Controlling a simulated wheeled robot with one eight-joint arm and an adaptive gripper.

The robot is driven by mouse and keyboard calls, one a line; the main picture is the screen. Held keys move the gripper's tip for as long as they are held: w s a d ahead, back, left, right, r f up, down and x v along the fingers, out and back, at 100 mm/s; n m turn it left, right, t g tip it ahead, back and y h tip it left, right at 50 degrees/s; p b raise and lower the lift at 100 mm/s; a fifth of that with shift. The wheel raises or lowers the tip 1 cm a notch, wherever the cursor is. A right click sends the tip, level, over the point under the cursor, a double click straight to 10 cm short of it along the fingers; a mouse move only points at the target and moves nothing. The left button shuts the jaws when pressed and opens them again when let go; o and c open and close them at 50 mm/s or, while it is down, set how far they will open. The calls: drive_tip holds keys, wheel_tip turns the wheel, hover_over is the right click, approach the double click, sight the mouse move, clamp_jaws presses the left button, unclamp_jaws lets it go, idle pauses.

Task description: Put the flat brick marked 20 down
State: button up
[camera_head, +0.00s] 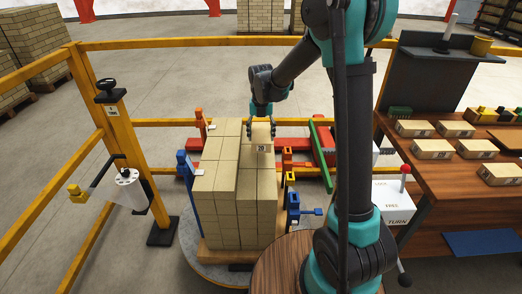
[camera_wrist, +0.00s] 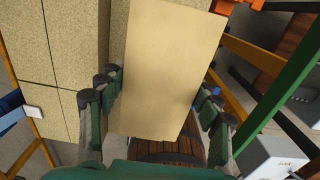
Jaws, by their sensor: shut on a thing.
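My gripper (camera_head: 262,122) reaches down from above and is shut on this brick. In the wrist view the brick (camera_wrist: 168,60) fills the space between the fingers (camera_wrist: 163,85), its broad plain face toward the camera. Stacked bricks (camera_wrist: 60,45) lie beside it on the left. I cannot tell whether the brick rests on the stack or hangs just above it; its underside is hidden.
The stack stands on a pallet with blue (camera_head: 293,210), red and orange clamp posts around it. A yellow rail (camera_head: 180,42) fences the left and back. A wooden table (camera_head: 455,205) with several labelled bricks (camera_head: 434,149) stands at right, with a white box (camera_head: 393,203) near it.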

sight(261, 156)
drive_tip(key=shift+f, duration=3.75)
drive_tip(key=o, duration=1.1)
drive_tip(key=shift+f, duration=0.1)
